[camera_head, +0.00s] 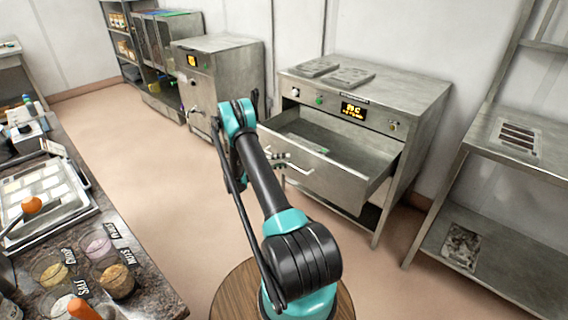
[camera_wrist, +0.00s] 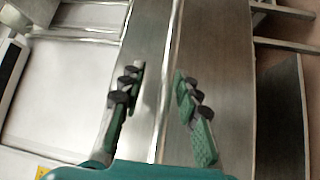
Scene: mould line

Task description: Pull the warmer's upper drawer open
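The warmer (camera_head: 410,97) is a steel cabinet with knobs and a lit display (camera_head: 353,110), right of centre in the head view. Its upper drawer (camera_head: 330,186) stands well out from the cabinet, and its inside shows. In the wrist view the drawer front (camera_wrist: 222,50) runs up the middle, with a bright bar (camera_wrist: 172,50), which looks like the handle, along it. My gripper (camera_wrist: 158,75) is open, with one finger on each side of the bar and gaps showing. In the head view my gripper (camera_head: 284,160) is at the drawer front; my arm hides part of it.
A second steel cabinet (camera_head: 222,60) stands left of the warmer. A steel table (camera_head: 500,165) is at the right. A counter (camera_head: 125,255) with small bowls is at the left. Open floor (camera_head: 160,180) lies between counter and cabinets.

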